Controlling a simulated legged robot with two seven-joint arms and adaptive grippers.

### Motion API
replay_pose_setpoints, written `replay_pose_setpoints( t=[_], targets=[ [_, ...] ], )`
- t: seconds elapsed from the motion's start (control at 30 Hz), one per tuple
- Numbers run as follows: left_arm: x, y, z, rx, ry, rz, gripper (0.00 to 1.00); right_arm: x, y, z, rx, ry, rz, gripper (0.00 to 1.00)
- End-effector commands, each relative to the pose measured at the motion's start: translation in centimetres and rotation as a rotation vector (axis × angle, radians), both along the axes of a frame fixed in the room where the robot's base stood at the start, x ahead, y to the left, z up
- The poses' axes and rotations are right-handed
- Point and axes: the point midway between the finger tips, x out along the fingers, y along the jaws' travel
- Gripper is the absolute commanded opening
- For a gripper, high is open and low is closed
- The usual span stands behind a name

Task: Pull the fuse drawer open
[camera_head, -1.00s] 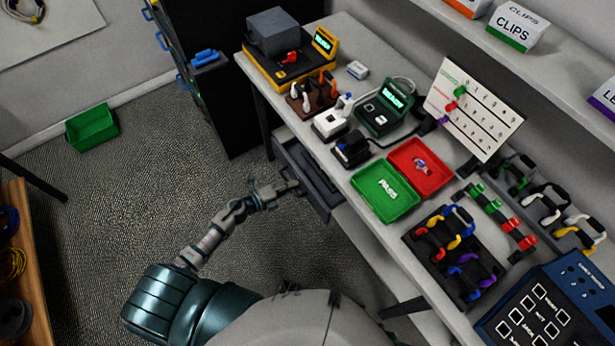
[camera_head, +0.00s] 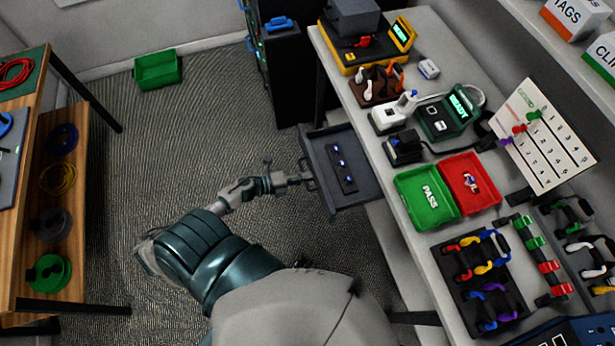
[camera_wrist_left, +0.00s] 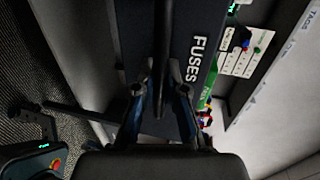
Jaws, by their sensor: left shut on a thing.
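The dark grey fuse drawer (camera_head: 358,196) stands pulled out from under the front edge of the workbench. A black strip with several small fuses (camera_head: 342,166) lies inside it. My left gripper (camera_head: 306,181) is at the drawer's front and shut on its handle. In the left wrist view the drawer front (camera_wrist_left: 197,75) carries the word FUSES, and the gripper fingers (camera_wrist_left: 160,90) close around the handle, whose grip is dark and partly hidden. My right gripper is not in view.
The workbench (camera_head: 385,215) holds a green PASS tray (camera_head: 408,190), a red tray (camera_head: 485,205) and several devices. A wooden shelf (camera_head: 30,200) with cable spools stands at the left. A green bin (camera_head: 158,84) sits on the floor. The floor left of the drawer is clear.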

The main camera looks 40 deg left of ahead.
Motion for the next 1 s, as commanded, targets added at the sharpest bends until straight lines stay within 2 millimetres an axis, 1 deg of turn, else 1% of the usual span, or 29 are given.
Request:
replay_pose_setpoints(
  t=[0.03,0.07,0.1,0.17,0.47,0.57,0.67,0.9,1.0],
  targets=[
    [0.5,0.7,0.3,0.008,-0.007,0.017,0.0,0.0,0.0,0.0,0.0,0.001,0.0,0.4],
    [0.5,0.7,0.3,0.008,-0.007,0.017,0.13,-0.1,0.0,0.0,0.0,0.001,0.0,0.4],
    [0.5,0.7,0.3,0.009,-0.007,0.018,0.23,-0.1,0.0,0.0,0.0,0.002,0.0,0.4],
    [0.5,0.7,0.2,0.008,-0.006,0.016,0.37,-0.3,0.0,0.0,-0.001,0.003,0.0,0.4],
    [0.2,0.2,0.2,0.006,-0.004,0.01,0.37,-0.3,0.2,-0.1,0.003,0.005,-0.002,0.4],
    [-0.4,0.6,0.3,0.008,-0.002,0.01,0.37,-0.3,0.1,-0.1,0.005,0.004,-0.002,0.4],
    [-1.6,1.5,0.6,0.008,0.0,0.009,0.37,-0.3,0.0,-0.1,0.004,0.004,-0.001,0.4],
    [-5.7,5.2,1.5,0.006,0.001,0.01,0.37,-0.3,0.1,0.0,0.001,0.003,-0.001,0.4],
    [-7.1,6.4,1.9,0.004,0.0,0.011,0.37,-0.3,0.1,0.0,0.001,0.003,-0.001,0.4]
  ],
)
